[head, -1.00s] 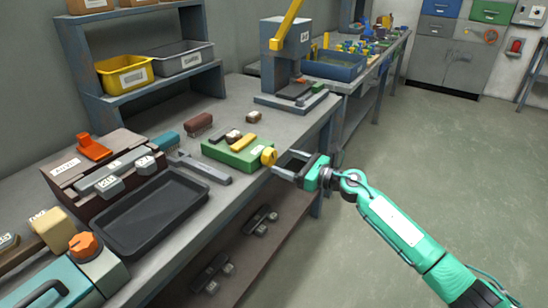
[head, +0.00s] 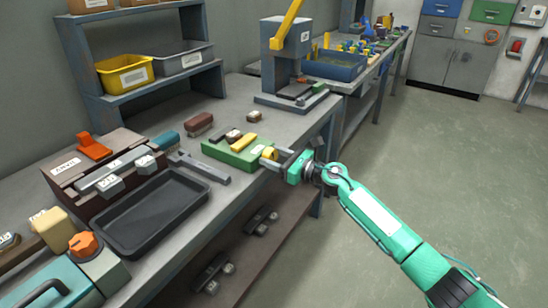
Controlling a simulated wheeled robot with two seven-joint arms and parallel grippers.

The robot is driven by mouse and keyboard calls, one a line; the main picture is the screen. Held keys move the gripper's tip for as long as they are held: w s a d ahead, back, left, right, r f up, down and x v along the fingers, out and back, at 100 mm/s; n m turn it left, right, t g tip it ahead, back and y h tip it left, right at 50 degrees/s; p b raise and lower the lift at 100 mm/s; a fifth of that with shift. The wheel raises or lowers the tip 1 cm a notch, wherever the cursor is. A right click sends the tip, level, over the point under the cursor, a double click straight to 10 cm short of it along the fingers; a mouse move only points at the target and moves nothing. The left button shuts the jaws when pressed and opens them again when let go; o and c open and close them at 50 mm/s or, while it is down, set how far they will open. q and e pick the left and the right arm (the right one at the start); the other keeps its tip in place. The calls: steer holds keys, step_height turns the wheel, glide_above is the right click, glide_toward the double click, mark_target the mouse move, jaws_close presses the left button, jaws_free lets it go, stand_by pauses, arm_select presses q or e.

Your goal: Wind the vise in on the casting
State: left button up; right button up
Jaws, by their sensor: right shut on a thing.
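I cannot tell for sure which piece is the casting. The vise's yellow knob (head: 269,153) faces the aisle on its right end. My right gripper (head: 273,158) reaches in from the right and is shut on the yellow knob, its fingers on either side of it. My left gripper is not in view.
A black tray (head: 150,212) lies on the bench left of the vise, with a grey bar (head: 205,168) between them. An arbor press (head: 288,60) stands behind. Small brown blocks (head: 199,124) lie near the vise. The aisle floor (head: 430,170) is clear.

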steer(key=shift+m, duration=0.3)
steer(key=shift+r+p, duration=0.1)
steer(key=shift+p, duration=0.3)
steer(key=m+p, duration=0.3)
steer(key=m, duration=0.2)
steer(key=shift+w, duration=0.1)
arm_select(q)
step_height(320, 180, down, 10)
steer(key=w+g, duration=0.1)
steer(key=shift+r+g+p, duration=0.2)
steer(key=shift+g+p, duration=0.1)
steer(key=shift+p, duration=0.1)
arm_select(e)
steer(key=shift+d+f+m, duration=0.1)
steer(key=shift+f+m, duration=0.1)
steer(key=shift+m, duration=0.6)
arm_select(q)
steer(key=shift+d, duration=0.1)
arm_select(e)
steer(key=o, duration=1)
steer(key=shift+d, duration=0.1)
